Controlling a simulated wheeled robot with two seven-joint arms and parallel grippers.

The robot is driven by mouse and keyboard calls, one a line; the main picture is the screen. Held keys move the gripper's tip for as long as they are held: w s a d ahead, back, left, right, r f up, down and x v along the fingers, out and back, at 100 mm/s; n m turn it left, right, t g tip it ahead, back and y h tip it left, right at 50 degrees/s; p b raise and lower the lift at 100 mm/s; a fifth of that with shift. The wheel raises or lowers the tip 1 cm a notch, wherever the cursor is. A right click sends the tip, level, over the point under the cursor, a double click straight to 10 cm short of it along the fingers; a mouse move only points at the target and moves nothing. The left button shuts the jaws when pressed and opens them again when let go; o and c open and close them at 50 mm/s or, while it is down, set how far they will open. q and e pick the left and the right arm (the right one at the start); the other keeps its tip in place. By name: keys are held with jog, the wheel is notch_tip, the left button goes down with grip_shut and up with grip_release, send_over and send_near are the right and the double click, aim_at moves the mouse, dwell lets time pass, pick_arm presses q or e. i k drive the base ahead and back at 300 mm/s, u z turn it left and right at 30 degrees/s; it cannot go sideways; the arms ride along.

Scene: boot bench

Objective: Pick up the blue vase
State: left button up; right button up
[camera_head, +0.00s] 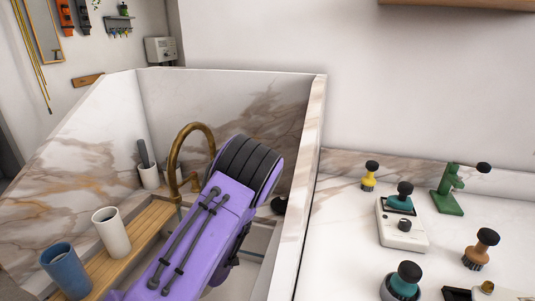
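The blue vase (66,272) stands upright at the lower left, on a wooden slatted board beside the sink. Its open dark top shows and its lower part runs towards the bottom edge of the picture. A purple arm of mine with dark cables reaches up over the sink from the bottom edge, to the right of the vase and apart from it. I cannot tell which arm it is. No gripper fingers of mine can be made out.
A white cup (112,236) stands on the wooden board (150,222) just behind the vase. A brass faucet (178,150) rises beside my arm. Marble walls enclose the sink. Several brushes and a green stand (447,192) occupy the right counter (340,225).

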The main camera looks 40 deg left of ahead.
aim_at(61, 262)
jog(key=k, duration=1.5)
